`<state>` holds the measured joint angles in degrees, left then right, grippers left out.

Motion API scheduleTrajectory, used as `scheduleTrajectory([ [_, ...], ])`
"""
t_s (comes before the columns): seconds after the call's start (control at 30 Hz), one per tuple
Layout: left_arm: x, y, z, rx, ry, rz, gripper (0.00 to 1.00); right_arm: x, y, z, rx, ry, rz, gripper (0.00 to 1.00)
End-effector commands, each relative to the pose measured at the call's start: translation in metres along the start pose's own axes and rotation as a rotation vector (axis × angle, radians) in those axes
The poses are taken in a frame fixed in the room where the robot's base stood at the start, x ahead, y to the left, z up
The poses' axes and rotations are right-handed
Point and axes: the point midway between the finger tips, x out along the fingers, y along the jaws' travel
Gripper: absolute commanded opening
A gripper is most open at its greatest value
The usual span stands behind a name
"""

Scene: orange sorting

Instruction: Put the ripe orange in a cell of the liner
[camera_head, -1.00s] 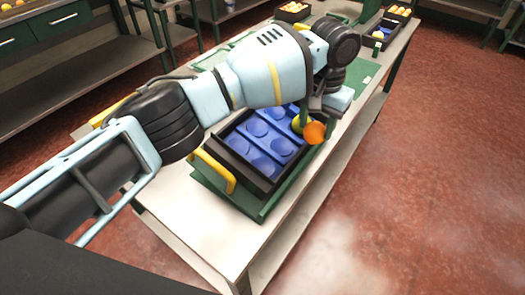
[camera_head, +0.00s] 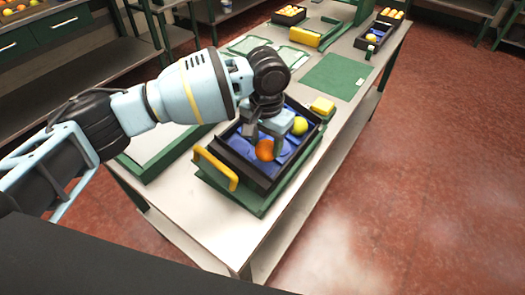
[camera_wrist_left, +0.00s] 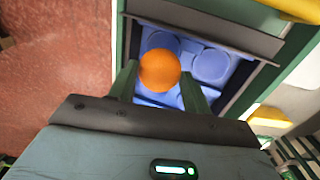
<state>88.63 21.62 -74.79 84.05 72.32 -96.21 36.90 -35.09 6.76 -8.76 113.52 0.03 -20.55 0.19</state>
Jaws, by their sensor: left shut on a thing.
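My left gripper (camera_head: 265,147) is shut on the ripe orange (camera_head: 265,150), above the blue liner near the middle of the dark crate (camera_head: 223,154). In the left wrist view the orange (camera_wrist_left: 160,70) sits between the two green fingertips (camera_wrist_left: 160,78), with liner (camera_wrist_left: 210,65) cells behind it. A gap below the orange is hard to judge. A yellow-green fruit (camera_head: 300,126) lies in the liner at the crate's far right. The gripper hides part of the liner (camera_head: 290,148). My right gripper is not in view.
The crate rests on a green stand with a yellow handle (camera_head: 216,168) at its near left. A green mat (camera_head: 335,75) and smaller fruit crates (camera_head: 378,35) are farther along the table.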

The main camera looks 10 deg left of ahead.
Motion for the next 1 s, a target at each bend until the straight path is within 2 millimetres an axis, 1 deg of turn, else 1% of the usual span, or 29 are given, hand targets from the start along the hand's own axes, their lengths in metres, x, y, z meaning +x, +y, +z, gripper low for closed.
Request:
scheduleTrajectory([
  [0.1,0.0,-0.005,0.008,-0.001,-0.001,-0.001,0.25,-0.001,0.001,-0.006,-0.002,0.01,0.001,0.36],
  [0.2,0.019,-0.004,0.007,-0.001,-0.004,-0.001,0.25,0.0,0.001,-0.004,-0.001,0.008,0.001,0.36],
  [0.3,0.032,-0.004,0.007,0.0,-0.003,-0.001,0.25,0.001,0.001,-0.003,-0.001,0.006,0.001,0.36],
  [0.4,0.036,-0.004,0.006,0.0,0.001,0.0,0.25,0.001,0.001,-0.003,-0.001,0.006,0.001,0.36],
  [0.53,0.036,-0.004,0.007,0.0,0.0,-0.001,0.25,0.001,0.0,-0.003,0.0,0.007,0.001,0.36],
  [0.57,0.037,-0.004,0.007,0.0,-0.001,-0.001,0.5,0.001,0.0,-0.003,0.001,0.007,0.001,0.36],
  [0.7,0.036,-0.004,0.007,-0.001,-0.001,-0.001,0.68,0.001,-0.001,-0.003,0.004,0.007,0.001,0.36],
  [0.73,0.036,-0.004,0.007,-0.001,-0.001,-0.001,0.71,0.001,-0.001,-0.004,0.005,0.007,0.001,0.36],
  [1.0,0.035,-0.004,0.006,-0.001,0.001,-0.001,0.71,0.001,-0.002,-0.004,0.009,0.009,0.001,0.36],
])
